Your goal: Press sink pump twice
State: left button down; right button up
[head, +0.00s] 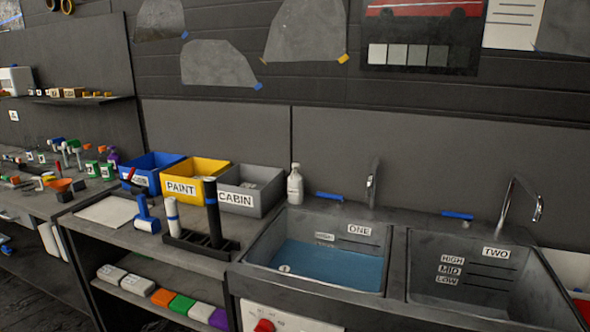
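A white bottle (295,187) with a narrow top stands upright on the back rim of the sink unit, left of the first tap. I cannot tell whether its top is a pump. Sink basin ONE (262,243) holds blue liquid (330,265). Sink basin TWO (425,250), to its right, looks empty and has HIGH, MID and LOW level marks. A metal tap (372,182) stands behind basin ONE, and a curved tap (508,200) stands at basin TWO. Neither of my grippers is in view.
Blue-handled items (329,197) (457,216) lie on the back rim. Left of the sinks are a grey CABIN bin (270,178), a yellow PAINT bin (205,167), a blue bin (152,163) and a black tool holder (190,240). A red knob (264,326) is on the front panel.

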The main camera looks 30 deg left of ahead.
aim_at(296, 166)
jog(key=i+j+z, duration=0.15)
jog(key=j+z, duration=0.3)
jog(key=j, duration=0.9)
jog(key=j+z, duration=0.45)
jog(key=j, duration=0.9)
jog(key=k+l, duration=0.05)
